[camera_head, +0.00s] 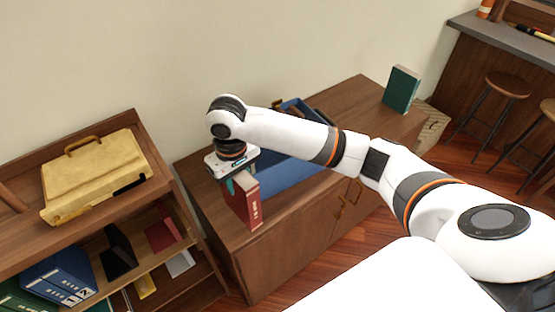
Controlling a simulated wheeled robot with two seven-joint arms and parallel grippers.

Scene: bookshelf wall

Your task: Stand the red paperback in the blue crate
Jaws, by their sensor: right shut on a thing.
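The red paperback (246,203) is upright at the front left part of the wooden cabinet, just left of the blue crate. My right gripper (231,184) comes down from above and is shut on the book's upper left part. I cannot tell whether the book's bottom touches the cabinet top. The blue crate (285,176) stands on the cabinet, partly hidden behind my right arm. Its inside is mostly covered by the arm. My left gripper is not in view.
A green book (401,89) stands at the cabinet's far right end. The cabinet top (362,104) is bare beside it. At left, a bookshelf holds a tan briefcase (95,172) on top and blue binders (60,276) below. Stools (507,85) stand at the far right.

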